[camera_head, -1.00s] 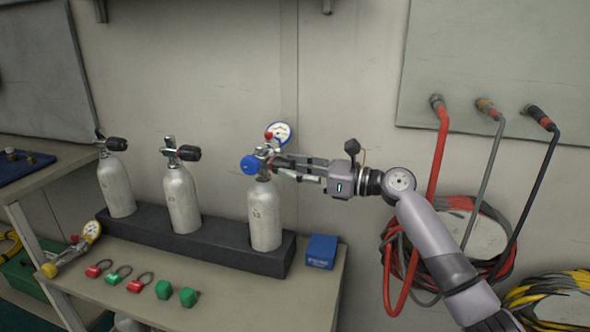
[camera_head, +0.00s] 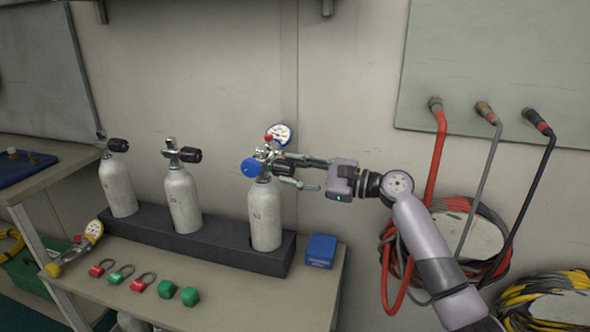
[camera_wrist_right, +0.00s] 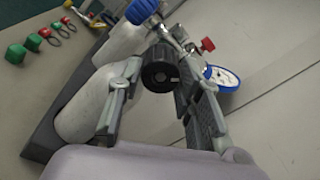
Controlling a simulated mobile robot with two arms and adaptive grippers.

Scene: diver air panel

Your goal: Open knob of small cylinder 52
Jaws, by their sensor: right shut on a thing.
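Three small grey cylinders stand upright in a black holder. The right one (camera_head: 264,215) has a blue cap (camera_head: 251,167) and a white-faced gauge (camera_head: 279,134) on its valve. Its number is too small to read. The black knob (camera_wrist_right: 158,72) on that valve points right, towards my right gripper (camera_head: 290,172). In the right wrist view, my right gripper (camera_wrist_right: 157,82) has one finger on each side of this knob and is shut on it. How far the knob is turned cannot be told. My left gripper is not in view.
The middle cylinder (camera_head: 182,198) and left cylinder (camera_head: 117,185) stand in the black holder (camera_head: 190,241). A blue box (camera_head: 321,250) lies to its right. Red and green tags and green caps lie in front. Hoses (camera_head: 437,180) hang on the wall behind my right arm.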

